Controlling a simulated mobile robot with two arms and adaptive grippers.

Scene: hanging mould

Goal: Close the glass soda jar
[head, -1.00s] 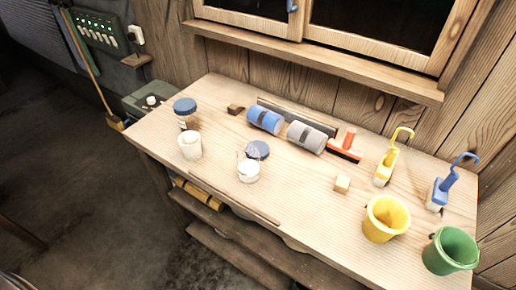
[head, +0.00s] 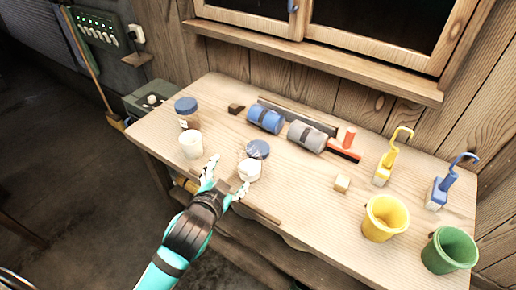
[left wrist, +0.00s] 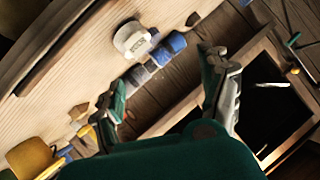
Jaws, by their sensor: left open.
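The glass soda jar (head: 249,172) stands upright near the front middle of the table, with white contents. Its blue lid (head: 258,149) is swung open on the back side. My left gripper (head: 226,178) is open and empty at the table's front edge, just left of the jar. One finger is close to the jar's lower left; I cannot tell whether they touch. In the left wrist view, a white labelled jar (left wrist: 132,40), apparently the soda jar, shows beyond the open fingers. My right gripper is not in view.
Blue (head: 265,118) and grey (head: 307,137) cylinders lie behind. Yellow (head: 384,219) and green (head: 450,251) buckets stand on the right. The table's front middle right is mostly clear.

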